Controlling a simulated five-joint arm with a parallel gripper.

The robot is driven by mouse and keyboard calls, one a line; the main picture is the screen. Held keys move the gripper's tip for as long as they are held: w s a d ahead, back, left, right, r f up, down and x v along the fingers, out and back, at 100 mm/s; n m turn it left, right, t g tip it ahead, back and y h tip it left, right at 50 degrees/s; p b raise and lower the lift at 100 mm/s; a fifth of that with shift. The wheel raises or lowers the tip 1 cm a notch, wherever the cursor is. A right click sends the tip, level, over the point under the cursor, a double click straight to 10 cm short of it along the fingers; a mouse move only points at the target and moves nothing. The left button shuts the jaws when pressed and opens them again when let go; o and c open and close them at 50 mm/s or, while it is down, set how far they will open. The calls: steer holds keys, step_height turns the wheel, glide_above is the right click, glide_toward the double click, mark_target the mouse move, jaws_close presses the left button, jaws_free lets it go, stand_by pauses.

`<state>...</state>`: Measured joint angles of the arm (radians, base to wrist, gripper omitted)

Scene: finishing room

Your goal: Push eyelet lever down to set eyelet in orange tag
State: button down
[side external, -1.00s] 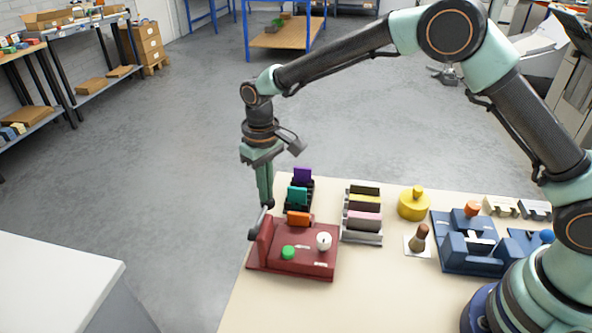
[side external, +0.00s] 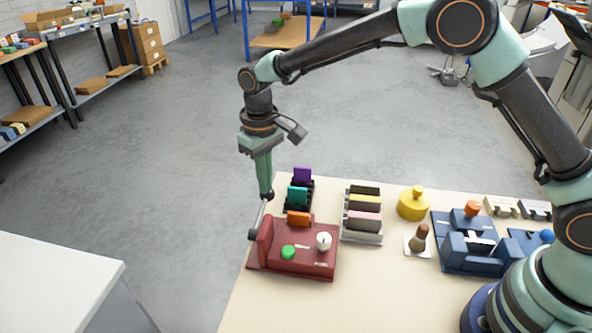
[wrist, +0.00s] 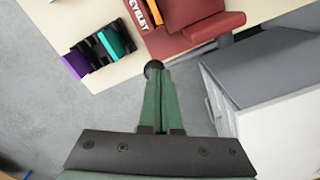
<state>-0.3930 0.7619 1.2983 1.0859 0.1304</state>
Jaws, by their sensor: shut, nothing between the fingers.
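The dark red eyelet press (side external: 312,262) stands at the table's left front, and its red body also shows in the wrist view (wrist: 190,14). The orange tag (side external: 298,218) stands upright at its back edge. The lever (side external: 260,218), a thin grey rod, rises from a dark pivot at the press's left side and leans slightly right, with a black knob on top. My gripper (side external: 267,192) is shut and points down, its tips at the knob. In the wrist view my fingertips (wrist: 155,78) overlap the dark knob; whether they touch is unclear.
A black rack with teal and purple tags (side external: 300,192) stands close behind the press. A grey rack (side external: 362,237), a yellow pot (side external: 413,206), a brown-handled stamp (side external: 418,240) and a blue device (side external: 470,255) stand to the right.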

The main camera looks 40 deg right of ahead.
step_height(320, 180, up, 7)
steer(key=shift+a+f, duration=0.15)
stand_by(0.7)
step_height(320, 180, up, 4)
steer(key=shift+s, duration=0.1)
stand_by(0.6)
